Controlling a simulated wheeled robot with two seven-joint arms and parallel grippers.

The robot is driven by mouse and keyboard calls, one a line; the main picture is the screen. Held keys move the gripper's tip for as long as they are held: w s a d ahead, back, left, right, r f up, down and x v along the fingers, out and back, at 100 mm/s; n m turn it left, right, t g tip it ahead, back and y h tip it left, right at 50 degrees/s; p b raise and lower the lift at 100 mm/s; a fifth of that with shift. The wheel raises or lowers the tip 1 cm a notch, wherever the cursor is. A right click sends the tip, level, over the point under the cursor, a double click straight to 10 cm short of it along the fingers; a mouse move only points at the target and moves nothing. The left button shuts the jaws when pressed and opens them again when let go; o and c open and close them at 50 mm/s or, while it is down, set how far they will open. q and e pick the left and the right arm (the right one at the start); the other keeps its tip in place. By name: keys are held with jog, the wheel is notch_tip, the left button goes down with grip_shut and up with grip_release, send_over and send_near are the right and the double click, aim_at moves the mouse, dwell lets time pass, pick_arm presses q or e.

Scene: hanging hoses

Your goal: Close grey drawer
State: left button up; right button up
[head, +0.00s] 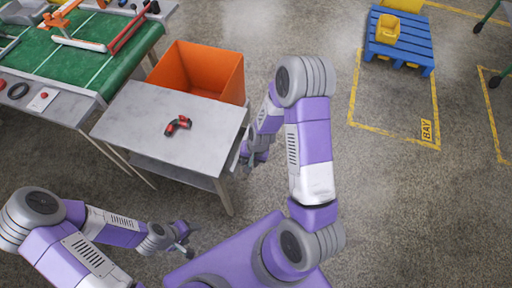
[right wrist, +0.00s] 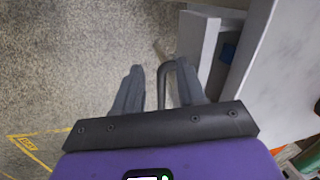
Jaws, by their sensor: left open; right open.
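The grey drawer (right wrist: 202,45) shows in the right wrist view with its front panel standing out from the grey table, so it is at least partly open. A small blue thing (right wrist: 229,53) shows inside it. Its dark curved handle (right wrist: 162,90) lies between the spread fingers of my right gripper (right wrist: 161,72); I cannot tell whether they touch. In the head view the drawer edge (head: 237,158) shows at the table's right end, mostly hidden by my right arm. My left gripper (head: 186,240) is open and empty, in front of the table, over the floor.
A red and black part (head: 178,125) lies on the grey table (head: 140,118). An orange bin (head: 215,72) stands behind it. A green-topped workbench (head: 90,62) is at the left. A blue pallet (head: 398,42) with a yellow bin (head: 387,29) is far right.

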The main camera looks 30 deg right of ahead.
jog(key=w+d+r+m, duration=0.2)
jog(key=w+d+r, duration=0.1)
jog(key=d+r, duration=0.15)
jog(key=shift+h, duration=0.3)
jog(key=f, duration=0.2)
jog(key=f+b, duration=0.1)
jog(key=f, duration=0.1)
jog(key=w+a+f+b, duration=0.1)
jog(key=f, duration=0.2)
jog(key=shift+c, duration=0.4)
grip_shut()
